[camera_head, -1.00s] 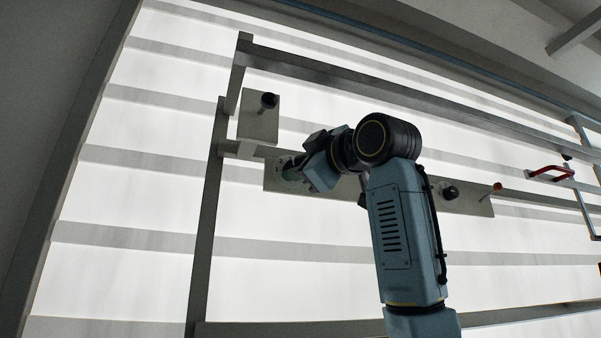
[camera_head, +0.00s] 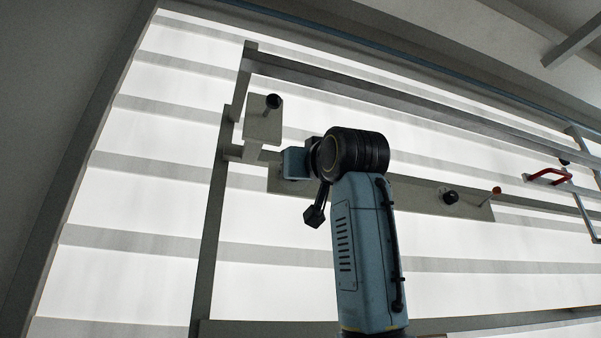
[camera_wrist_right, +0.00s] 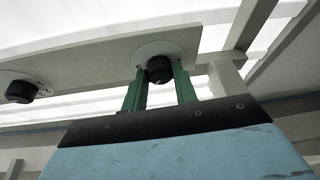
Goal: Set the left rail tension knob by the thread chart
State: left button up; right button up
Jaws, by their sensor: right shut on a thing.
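A black round knob (camera_wrist_right: 160,70) on a pale dial disc sits on the rail plate in the right wrist view. The green fingers of my right gripper (camera_wrist_right: 160,88) are on either side of it, shut on it. In the head view my right gripper (camera_head: 295,164) is at the left end of the long rail plate (camera_head: 400,192); its fingers and the gripped knob are hidden there. I cannot read the dial setting. A second black knob (camera_wrist_right: 20,91) on its own disc is at the left in the wrist view. I cannot make out a thread chart. My left gripper is not in view.
A small upper plate (camera_head: 264,122) carries a black ball knob (camera_head: 272,101) just above my gripper. Further right are another black knob (camera_head: 450,197), an orange-tipped peg (camera_head: 496,190) and a red handle (camera_head: 548,175). Grey frame bars surround the bright slatted panel.

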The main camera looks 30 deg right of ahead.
jog(key=shift+m+h, duration=0.4)
jog(key=shift+m, duration=0.6)
jog(key=o, duration=1)
jog(key=shift+c, duration=0.2)
jog(key=b+v, duration=0.5)
jog(key=v, duration=0.8)
jog(key=shift+s+a+b, duration=0.15)
jog(key=shift+s+b, duration=0.05)
jog(key=shift+b, duration=0.1)
jog(key=shift+w+f, duration=0.1)
jog(key=shift+f, duration=0.05)
